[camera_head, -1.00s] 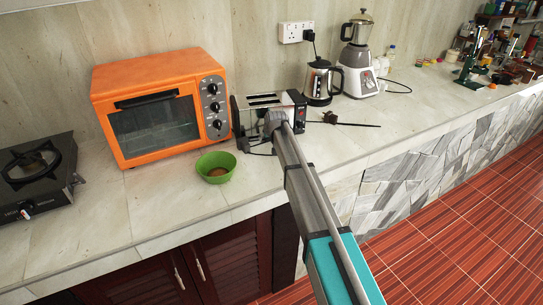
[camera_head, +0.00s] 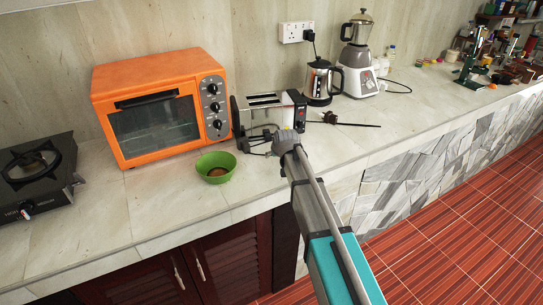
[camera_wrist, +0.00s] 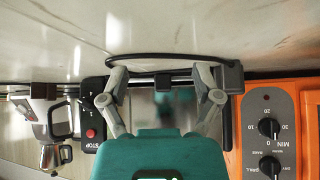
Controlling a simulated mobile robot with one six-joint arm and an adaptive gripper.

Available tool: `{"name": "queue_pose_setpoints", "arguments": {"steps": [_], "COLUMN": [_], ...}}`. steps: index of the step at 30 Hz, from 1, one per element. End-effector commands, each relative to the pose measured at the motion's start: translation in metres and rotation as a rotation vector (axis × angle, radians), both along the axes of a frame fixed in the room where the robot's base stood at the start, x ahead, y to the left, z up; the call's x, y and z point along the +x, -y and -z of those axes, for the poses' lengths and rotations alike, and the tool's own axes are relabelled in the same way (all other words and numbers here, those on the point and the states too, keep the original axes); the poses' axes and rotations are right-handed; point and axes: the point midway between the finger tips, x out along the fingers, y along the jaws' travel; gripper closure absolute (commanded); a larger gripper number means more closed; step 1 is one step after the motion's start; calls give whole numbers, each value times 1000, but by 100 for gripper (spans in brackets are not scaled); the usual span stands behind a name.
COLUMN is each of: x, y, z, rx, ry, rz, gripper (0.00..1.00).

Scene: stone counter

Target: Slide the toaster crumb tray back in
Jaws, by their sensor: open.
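The toaster (camera_head: 264,113) stands on the counter right of the orange oven, with two slots on top and a black control end. In the wrist view the toaster's black end with a red button (camera_wrist: 91,128) is at left. A thin metal edge with a dark central tab, likely the crumb tray (camera_wrist: 163,81), runs across between my fingers; how far it sticks out I cannot tell. My gripper (camera_head: 256,143) is in front of the toaster, low over the counter. In the wrist view my gripper (camera_wrist: 161,86) is open, its fingers spread on either side of the tab, nothing clearly held.
A green bowl (camera_head: 216,167) stands close left of my gripper. The orange oven (camera_head: 160,108) is left of the toaster; a kettle (camera_head: 320,82) and a blender (camera_head: 358,60) stand to its right.

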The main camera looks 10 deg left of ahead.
Motion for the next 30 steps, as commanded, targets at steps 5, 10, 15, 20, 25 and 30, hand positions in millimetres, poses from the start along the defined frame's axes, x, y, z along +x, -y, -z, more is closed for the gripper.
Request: {"name": "queue_pose_setpoints", "arguments": {"steps": [5,10,15,20,25,30], "x": [-20,-28,-28,-28,-28,-33], "y": [7,10,10,10,10,16], "z": [0,0,0,0,0,0], "rx": [0,0,0,0,0,-3], "ry": [0,0,0,0,0,-11], "rz": [0,0,0,0,0,6], "gripper": [18,18,18,18,18,18]}}
